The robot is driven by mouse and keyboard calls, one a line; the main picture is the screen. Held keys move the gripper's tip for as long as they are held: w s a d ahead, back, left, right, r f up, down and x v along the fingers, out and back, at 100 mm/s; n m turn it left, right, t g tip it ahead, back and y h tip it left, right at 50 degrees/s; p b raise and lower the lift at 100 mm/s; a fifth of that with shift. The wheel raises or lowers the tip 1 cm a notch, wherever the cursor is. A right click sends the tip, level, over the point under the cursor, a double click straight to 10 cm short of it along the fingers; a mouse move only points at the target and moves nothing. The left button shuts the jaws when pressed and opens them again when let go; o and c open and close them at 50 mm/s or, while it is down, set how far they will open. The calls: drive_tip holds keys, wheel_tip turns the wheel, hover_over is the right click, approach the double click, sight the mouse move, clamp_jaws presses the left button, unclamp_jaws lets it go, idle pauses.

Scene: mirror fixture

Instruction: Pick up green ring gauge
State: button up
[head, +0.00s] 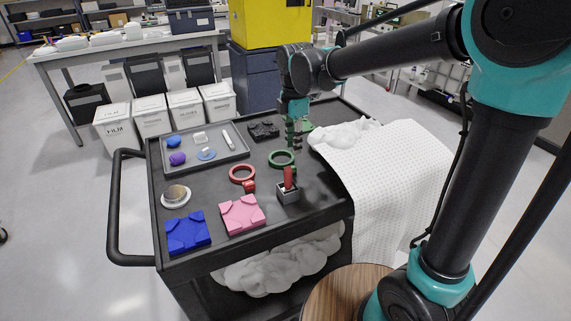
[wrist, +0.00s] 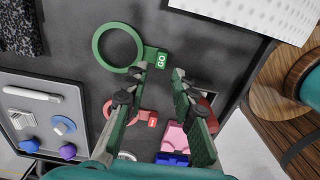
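The green ring gauge (head: 281,166) lies flat on the black cart top, near its middle. In the wrist view its ring is at the upper left and its handle (wrist: 160,60), marked GO, points right toward my fingertips. My gripper (head: 294,140) hangs above the cart just beyond and right of the gauge in the head view. In the wrist view my gripper (wrist: 161,72) is open, with nothing between its fingers. Its fingertips lie near the lower edge of the GO handle. Their height above it is hard to tell.
A red ring gauge (head: 249,186) lies close by. A grey tray (head: 222,163) holds small items at left. Pink (head: 242,214) and blue (head: 187,232) blocks are at the front. A metal block (head: 289,197) with a red handle and a white cloth (head: 380,160) are at right.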

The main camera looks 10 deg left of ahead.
sight(292, 164)
drive_tip(key=f, duration=0.8)
drive_tip(key=shift+s+a, duration=0.15)
drive_tip(key=shift+s, duration=0.25)
clamp_jaws()
